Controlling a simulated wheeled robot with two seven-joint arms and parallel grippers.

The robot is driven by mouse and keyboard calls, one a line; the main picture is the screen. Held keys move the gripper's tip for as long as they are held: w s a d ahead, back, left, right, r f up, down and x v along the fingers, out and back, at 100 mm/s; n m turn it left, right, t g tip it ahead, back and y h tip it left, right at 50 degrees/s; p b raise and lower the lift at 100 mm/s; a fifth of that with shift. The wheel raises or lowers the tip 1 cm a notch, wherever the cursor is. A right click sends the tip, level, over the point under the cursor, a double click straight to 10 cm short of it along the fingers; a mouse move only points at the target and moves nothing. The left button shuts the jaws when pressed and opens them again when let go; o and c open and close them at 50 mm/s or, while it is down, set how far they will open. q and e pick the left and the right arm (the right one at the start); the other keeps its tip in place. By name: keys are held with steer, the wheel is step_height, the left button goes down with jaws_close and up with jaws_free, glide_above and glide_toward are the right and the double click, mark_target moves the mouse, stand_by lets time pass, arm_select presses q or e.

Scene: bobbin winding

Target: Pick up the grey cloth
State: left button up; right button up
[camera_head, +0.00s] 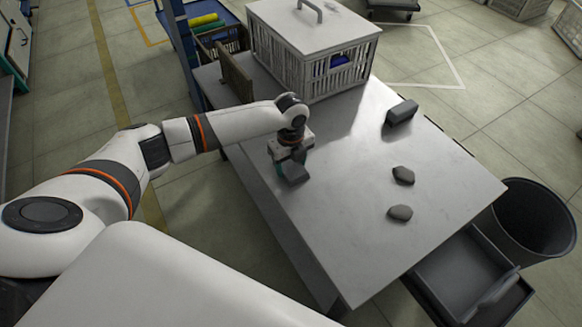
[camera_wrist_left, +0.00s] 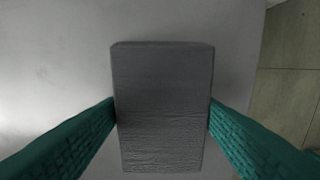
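The grey cloth (camera_head: 295,174) shows as a dark grey folded block near the left edge of the table. In the left wrist view it is a grey rectangle (camera_wrist_left: 162,105) with fine wrinkles toward its lower end. My left gripper (camera_head: 292,157) is above it, with its green fingers against both long sides of the block. It appears shut on the block. Whether the block rests on the table or is just above it is hard to tell. My right gripper is in neither view.
On the grey table (camera_head: 350,195) lie a dark box-like piece (camera_head: 402,112) and two small grey lumps (camera_head: 403,175) (camera_head: 400,213). A white slatted crate (camera_head: 315,50) stands at the back. A black bin (camera_head: 530,220) and an open drawer (camera_head: 465,275) are at right.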

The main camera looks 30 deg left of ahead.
mark_target(291, 165)
arm_select(q)
steer(key=c, duration=0.5)
steer(key=shift+r, duration=0.1)
steer(key=shift+r, duration=0.25)
step_height(291, 165, up, 9)
steer(key=shift+r+p, duration=0.15)
steer(key=shift+p, duration=1)
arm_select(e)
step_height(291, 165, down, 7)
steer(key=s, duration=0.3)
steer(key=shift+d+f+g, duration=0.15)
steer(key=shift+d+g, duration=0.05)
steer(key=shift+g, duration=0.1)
